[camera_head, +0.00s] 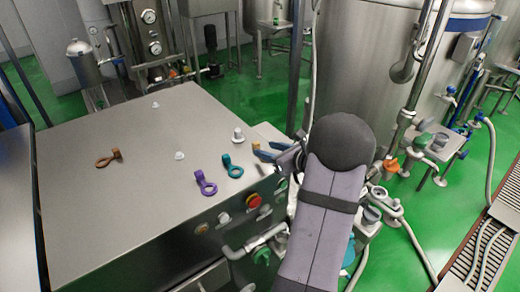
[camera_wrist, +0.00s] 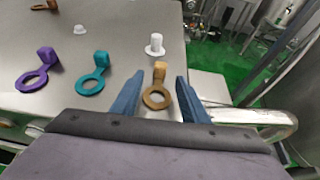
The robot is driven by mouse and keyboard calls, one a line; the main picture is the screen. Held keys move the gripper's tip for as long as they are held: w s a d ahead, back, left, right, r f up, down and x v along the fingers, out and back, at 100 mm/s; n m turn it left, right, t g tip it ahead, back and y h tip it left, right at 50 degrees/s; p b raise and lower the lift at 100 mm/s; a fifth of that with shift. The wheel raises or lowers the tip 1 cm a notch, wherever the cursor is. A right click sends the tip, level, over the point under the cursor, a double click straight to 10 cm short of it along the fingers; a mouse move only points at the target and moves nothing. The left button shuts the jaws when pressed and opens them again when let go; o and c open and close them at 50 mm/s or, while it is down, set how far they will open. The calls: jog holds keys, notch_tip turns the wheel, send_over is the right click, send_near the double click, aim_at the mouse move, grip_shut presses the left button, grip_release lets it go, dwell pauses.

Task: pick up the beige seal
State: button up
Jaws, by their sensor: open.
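The beige seal (camera_wrist: 158,97), a tan ring with an upright block-like head, lies near the right edge of the steel table in the wrist view. In the head view a small part of it (camera_head: 256,146) shows beside my gripper (camera_head: 270,150). My gripper (camera_wrist: 160,82) is open, with one blue finger on each side of the seal in the wrist view. I see gaps between the seal and both fingers. I cannot tell how far above the table the fingertips are. The lower side of the ring is close to the gripper body.
On the steel table (camera_head: 110,220) lie a teal seal (camera_head: 232,168), a purple seal (camera_head: 205,184) and a brown seal (camera_head: 108,158). Several small white caps, one near the beige seal (camera_wrist: 155,45), stand there too. The table edge is close on the right.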

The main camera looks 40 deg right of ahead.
aim_at(258, 147)
jog(key=p+x, duration=0.2)
jog(key=x, duration=0.1)
jog(key=shift+a+r, duration=0.1)
jog(key=shift+r, duration=0.05)
jog(key=shift+x, duration=0.9)
jog(key=shift+c, duration=0.6)
grip_shut()
